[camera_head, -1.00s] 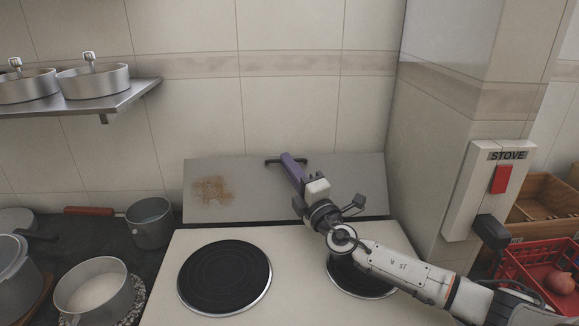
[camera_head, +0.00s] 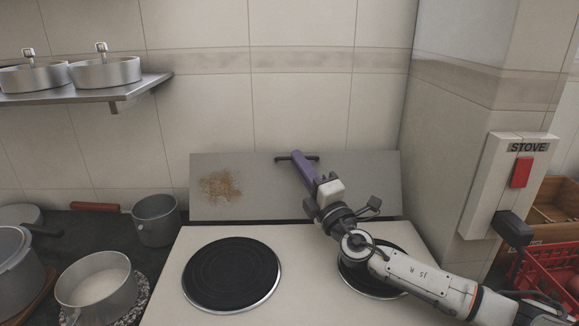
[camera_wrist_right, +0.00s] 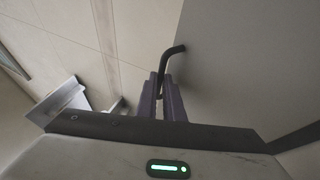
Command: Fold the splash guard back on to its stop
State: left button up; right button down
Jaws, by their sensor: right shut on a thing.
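The splash guard (camera_head: 262,205) is a grey metal panel standing along the back of the stove, with a brown crusty stain on its left part. It leans back toward the tiled wall. A dark bar handle (camera_head: 284,158) sits at its top edge. My right gripper (camera_head: 297,157) has purple fingers and is shut on the handle. In the right wrist view, the fingers (camera_wrist_right: 162,98) close around the dark bent handle (camera_wrist_right: 172,55), with the grey panel (camera_wrist_right: 235,70) to the right. The stop cannot be made out. My left gripper is out of view.
The white stove (camera_head: 225,240) has two black hotplates; my right arm covers part of the right one. Pots (camera_head: 156,220) stand to the left. A steel shelf (camera_head: 120,92) holds two lidded pots. A switch box (camera_head: 511,185) is on the right pillar.

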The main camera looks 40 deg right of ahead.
jog(key=shift+f, duration=0.15)
jog(key=c, duration=2.2)
grip_release()
jog(key=shift+s+a+f, duration=0.1)
jog(key=shift+s+f, duration=0.05)
jog(key=shift+s, duration=0.3)
jog(key=r+b+v, duration=0.1)
jog(key=v, duration=0.4)
jog(key=r+b+v, duration=0.1)
jog(key=v, duration=0.4)
jog(key=s+r+b+v, duration=0.1)
jog(key=v, duration=0.4)
jog(key=shift+s+r, duration=0.15)
jog(key=shift+s, duration=0.15)
